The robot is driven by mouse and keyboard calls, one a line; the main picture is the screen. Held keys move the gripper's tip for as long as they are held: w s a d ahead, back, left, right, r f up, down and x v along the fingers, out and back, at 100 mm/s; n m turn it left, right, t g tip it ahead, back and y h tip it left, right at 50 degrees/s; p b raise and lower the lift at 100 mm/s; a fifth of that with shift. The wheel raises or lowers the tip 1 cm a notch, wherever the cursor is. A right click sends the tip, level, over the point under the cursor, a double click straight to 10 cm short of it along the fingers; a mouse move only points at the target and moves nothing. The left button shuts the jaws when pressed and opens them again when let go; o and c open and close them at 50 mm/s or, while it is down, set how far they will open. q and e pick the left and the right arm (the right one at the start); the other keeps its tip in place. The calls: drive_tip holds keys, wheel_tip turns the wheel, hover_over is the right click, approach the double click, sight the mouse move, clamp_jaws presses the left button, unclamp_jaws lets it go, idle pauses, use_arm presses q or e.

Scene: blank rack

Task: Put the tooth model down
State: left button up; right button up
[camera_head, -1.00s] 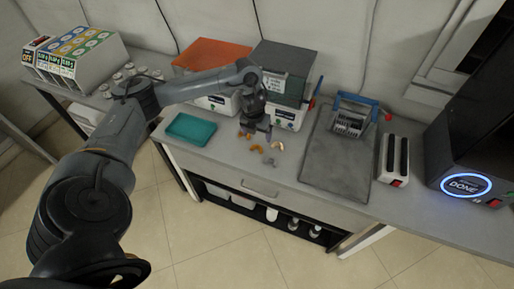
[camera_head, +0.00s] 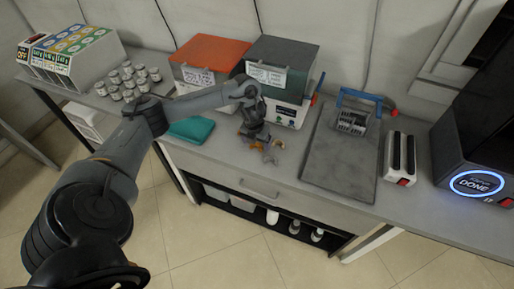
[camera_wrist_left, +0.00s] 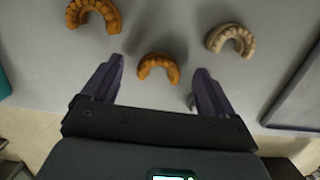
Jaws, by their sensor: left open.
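Several arch-shaped tooth models lie on the grey counter. In the left wrist view, an orange tooth model (camera_wrist_left: 158,68) lies between my open fingertips, with a gap on both sides. A second orange model (camera_wrist_left: 93,14) lies at upper left and a beige model (camera_wrist_left: 231,40) at upper right. The gripper is open, low over the counter, and partly hides the orange models. My right gripper is out of view.
A teal tray (camera_head: 190,130) stands left of the models, partly behind my arm. Boxes with an orange lid (camera_head: 210,52) and a grey lid (camera_head: 284,53) stand behind. A dark grey mat (camera_head: 340,165) lies to the right. The counter's front edge is close to the models.

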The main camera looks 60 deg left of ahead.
use_arm(q)
drive_tip(key=shift+w+f, duration=0.1)
drive_tip(key=shift+f, duration=0.3)
drive_tip(key=shift+c, duration=0.4)
drive_tip(key=c, duration=1.1)
drive_tip(key=shift+r, duration=0.15)
